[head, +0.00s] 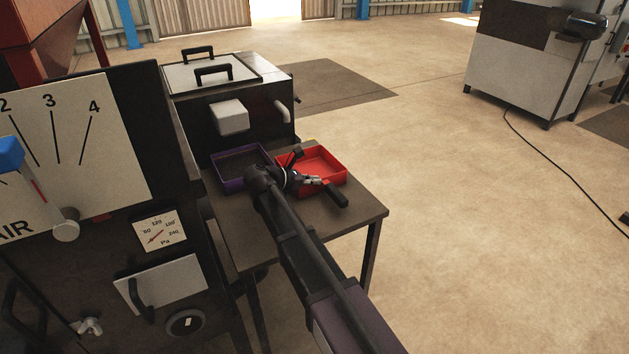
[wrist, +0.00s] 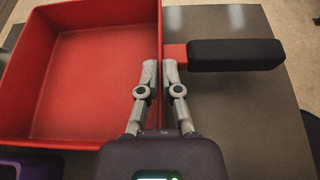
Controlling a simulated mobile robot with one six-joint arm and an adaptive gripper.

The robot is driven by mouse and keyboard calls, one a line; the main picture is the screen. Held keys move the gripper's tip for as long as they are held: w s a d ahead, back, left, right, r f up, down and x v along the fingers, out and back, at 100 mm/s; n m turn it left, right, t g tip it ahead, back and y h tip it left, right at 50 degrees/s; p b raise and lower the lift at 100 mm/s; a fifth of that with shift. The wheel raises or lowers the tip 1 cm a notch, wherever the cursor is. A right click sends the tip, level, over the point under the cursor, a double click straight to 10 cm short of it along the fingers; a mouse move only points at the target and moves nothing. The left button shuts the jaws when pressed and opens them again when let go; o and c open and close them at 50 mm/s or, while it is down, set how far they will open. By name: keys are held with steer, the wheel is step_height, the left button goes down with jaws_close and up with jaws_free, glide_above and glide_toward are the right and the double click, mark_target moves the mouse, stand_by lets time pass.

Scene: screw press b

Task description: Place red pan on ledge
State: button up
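The red pan (head: 325,163) is a shallow square tray at the far right part of a dark side table. It is empty and looks level; I cannot tell whether it rests on the table or is slightly raised. Its black handle (wrist: 236,55) sticks out to the right in the wrist view, on a short red stem. My gripper (wrist: 160,72) has one finger inside the pan and one outside, closed on the wall beside the stem. In the head view my gripper (head: 314,181) is at the pan's near edge. I cannot tell which surface is the ledge.
A purple pan (head: 229,185) stands just left of the red pan on the table (head: 240,228). A dark machine with a white-lidded top (head: 210,71) stands behind them. A gauge panel (head: 158,232) is at left. Open floor lies to the right.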

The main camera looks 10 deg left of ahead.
steer(key=o, duration=0.4)
steer(key=shift+r, duration=0.2)
steer(key=p+v, duration=0.5)
steer(key=v, duration=0.7)
stand_by(0.4)
